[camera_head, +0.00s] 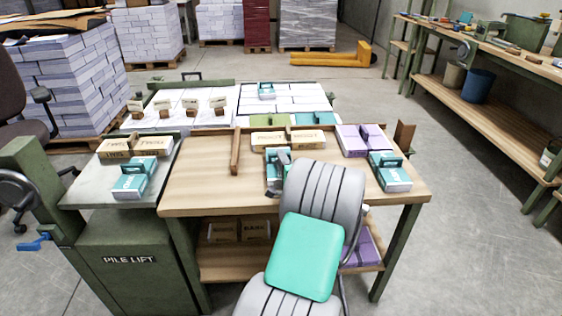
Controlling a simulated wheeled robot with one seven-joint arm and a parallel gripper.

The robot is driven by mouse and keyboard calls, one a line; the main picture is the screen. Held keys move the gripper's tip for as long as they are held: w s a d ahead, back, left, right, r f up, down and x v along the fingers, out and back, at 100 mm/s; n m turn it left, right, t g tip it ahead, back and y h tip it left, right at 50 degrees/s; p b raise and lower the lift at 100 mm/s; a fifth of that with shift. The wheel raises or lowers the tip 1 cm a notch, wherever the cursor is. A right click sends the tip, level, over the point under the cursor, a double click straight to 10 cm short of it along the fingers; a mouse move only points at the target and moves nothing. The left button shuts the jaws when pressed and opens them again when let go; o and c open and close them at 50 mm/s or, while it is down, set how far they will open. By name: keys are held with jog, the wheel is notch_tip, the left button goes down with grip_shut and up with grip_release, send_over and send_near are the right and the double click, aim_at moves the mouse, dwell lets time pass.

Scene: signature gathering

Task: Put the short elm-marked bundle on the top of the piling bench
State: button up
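The piling bench (200,180) has a light wooden top. Toward its back stand two kraft-banded bundles, a left one (268,142) and a right one (306,140). A teal-banded bundle (271,184) lies in the middle, partly hidden by my gripper (281,172). Another teal bundle (391,178) is at the right edge, and purple bundles (360,138) stand behind it. The markings are too small to read surely, so I cannot tell which bundle is elm-marked. My gripper is low at the middle teal bundle; its fingers are mostly hidden by my arm.
The pile lift (120,260) adjoins on the left, its top bearing kraft bundles (117,150) and a teal one (134,182). A wooden upright (235,152) stands on the bench. The lower shelf (225,263) holds kraft and purple bundles. Bare benchtop lies left of my gripper.

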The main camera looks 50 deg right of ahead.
jog(key=shift+o, duration=0.9)
jog(key=shift+s+a+r, duration=0.1)
jog(key=shift+s, duration=0.05)
jog(key=v, duration=1.1)
jog(key=shift+s+a, duration=0.25)
jog(key=shift+o, duration=0.2)
